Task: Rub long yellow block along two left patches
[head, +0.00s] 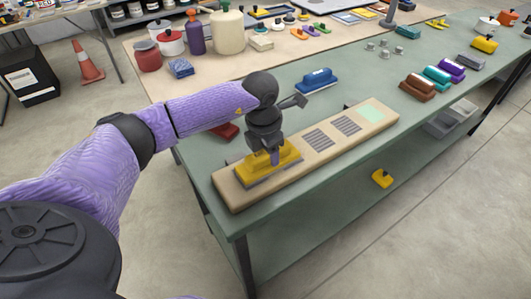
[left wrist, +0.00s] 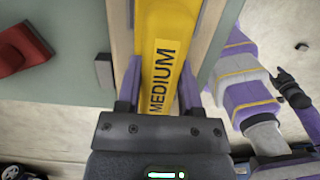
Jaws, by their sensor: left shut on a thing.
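The long yellow block (head: 285,155), with a grey underside, is at the left end of a long wooden board (head: 240,195) on the green table. My left gripper (head: 274,152) is shut on it from above. In the left wrist view the block (left wrist: 168,50) reads MEDIUM and lies between my left fingers (left wrist: 158,85). Two dark striped patches (head: 318,138) (head: 346,125) show on the board right of the block, and a pale green patch (head: 371,113) lies farther right. Anything under the block is hidden. A purple arm of mine shows at the right of the wrist view; its gripper is unclear.
A blue block (head: 316,80) stands behind the board, and a red block (head: 225,130) sits behind its left end. Brown (head: 417,87), teal (head: 437,75) and purple (head: 452,67) blocks stand at the right. A small yellow piece (head: 382,178) lies below the tabletop.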

